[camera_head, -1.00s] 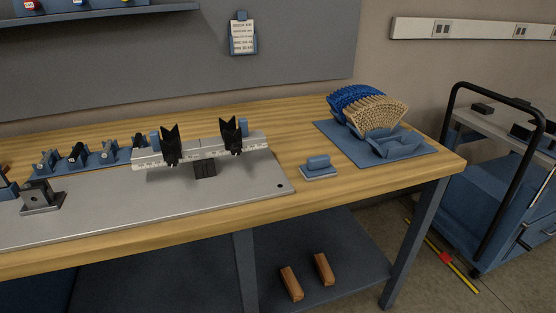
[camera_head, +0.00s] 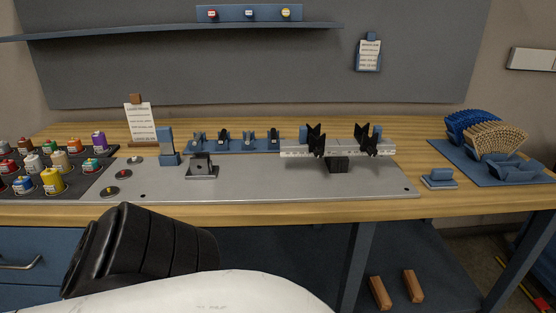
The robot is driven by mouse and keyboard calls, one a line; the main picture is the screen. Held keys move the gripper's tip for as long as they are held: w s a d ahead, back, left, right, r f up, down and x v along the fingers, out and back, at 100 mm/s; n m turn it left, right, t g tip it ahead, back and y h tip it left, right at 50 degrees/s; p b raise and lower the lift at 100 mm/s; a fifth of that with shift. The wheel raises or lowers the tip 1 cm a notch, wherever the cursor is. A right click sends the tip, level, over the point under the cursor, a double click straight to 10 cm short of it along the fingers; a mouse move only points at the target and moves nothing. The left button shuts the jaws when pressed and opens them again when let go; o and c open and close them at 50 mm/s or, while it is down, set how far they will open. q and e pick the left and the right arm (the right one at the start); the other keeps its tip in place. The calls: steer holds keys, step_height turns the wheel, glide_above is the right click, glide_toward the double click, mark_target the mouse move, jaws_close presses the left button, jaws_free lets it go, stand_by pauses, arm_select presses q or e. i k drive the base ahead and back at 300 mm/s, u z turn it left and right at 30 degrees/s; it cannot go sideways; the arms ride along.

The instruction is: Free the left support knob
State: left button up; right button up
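A white rail (camera_head: 350,150) with markings stands on a dark block (camera_head: 338,165) on the grey plate. Two black V-shaped supports sit on it: the left support (camera_head: 316,141) and the right support (camera_head: 365,142). A small blue part (camera_head: 303,133) shows beside the left support, partly hidden, and another blue part (camera_head: 377,132) shows at the right support. I cannot tell for certain that the first one is the left support's knob, or whether it is tight. Neither gripper shows in this view. A white and black arm part of mine fills the lower left foreground.
The grey plate (camera_head: 260,187) lies on the wooden table (camera_head: 420,207). A dark bracket (camera_head: 202,167), a blue block (camera_head: 167,147) and a blue rack (camera_head: 235,149) with several clips stand left of the rail. Colored pots (camera_head: 52,181) are at far left; blue and tan fans stand on a blue mat (camera_head: 480,170) at right.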

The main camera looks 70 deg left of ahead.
mark_target(319, 152)
steer(key=k, duration=0.3)
steer(key=u, duration=1.1)
